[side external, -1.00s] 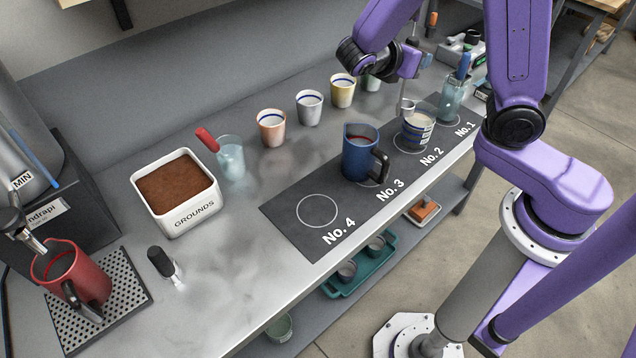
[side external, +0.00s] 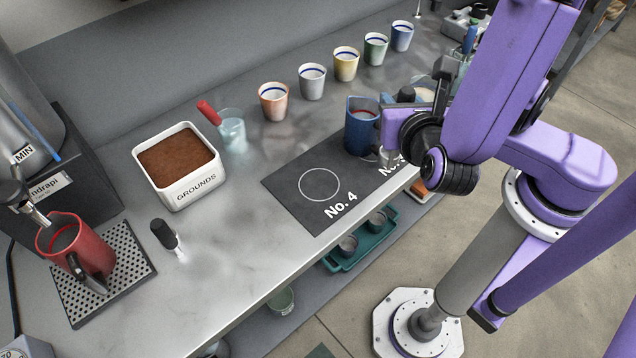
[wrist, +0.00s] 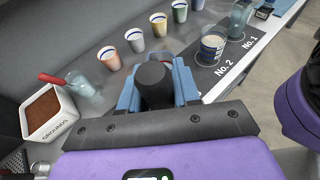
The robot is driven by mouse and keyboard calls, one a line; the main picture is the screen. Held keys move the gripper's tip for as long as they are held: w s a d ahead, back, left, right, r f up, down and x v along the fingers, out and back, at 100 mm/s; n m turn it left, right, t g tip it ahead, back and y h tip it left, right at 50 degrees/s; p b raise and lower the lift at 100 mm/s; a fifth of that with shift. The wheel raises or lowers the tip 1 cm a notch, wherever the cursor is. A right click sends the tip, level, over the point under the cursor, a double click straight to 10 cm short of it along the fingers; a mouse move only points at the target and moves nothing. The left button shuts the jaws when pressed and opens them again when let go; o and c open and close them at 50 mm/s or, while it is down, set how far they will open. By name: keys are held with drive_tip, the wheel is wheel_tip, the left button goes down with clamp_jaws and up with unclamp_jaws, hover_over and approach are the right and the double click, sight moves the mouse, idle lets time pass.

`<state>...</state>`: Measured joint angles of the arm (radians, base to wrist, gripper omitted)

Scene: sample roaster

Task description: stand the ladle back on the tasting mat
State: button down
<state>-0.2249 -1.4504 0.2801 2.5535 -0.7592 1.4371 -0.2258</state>
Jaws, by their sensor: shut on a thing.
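My gripper (wrist: 157,98) is shut on the ladle, whose black handle end (wrist: 153,82) shows between the blue fingers in the wrist view. In the side view my wrist blocks most of the gripper, close to the right of the blue pitcher. The tasting mat (side external: 285,190) is dark with white circles. Circle No. 4 (side external: 319,184) is bare. The blue pitcher (side external: 360,125) stands at No. 3.
Several coloured cups (side external: 273,102) line the back of the counter. A glass with a red-handled tool (side external: 232,133) and the white grounds bin (side external: 180,190) stand left of the mat. A black-topped tool (side external: 165,235) stands near the front. A red pitcher (side external: 75,250) is at far left.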

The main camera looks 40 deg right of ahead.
drive_tip(key=w+a+f, duration=0.3)
drive_tip(key=w+f, duration=0.3)
drive_tip(key=w+a+f, duration=0.3)
drive_tip(key=w+f, duration=0.3)
drive_tip(key=f, duration=0.1)
drive_tip(key=shift+a, duration=0.35)
idle(0.4)
drive_tip(key=shift+f, duration=0.1)
drive_tip(key=c, duration=0.8)
unclamp_jaws()
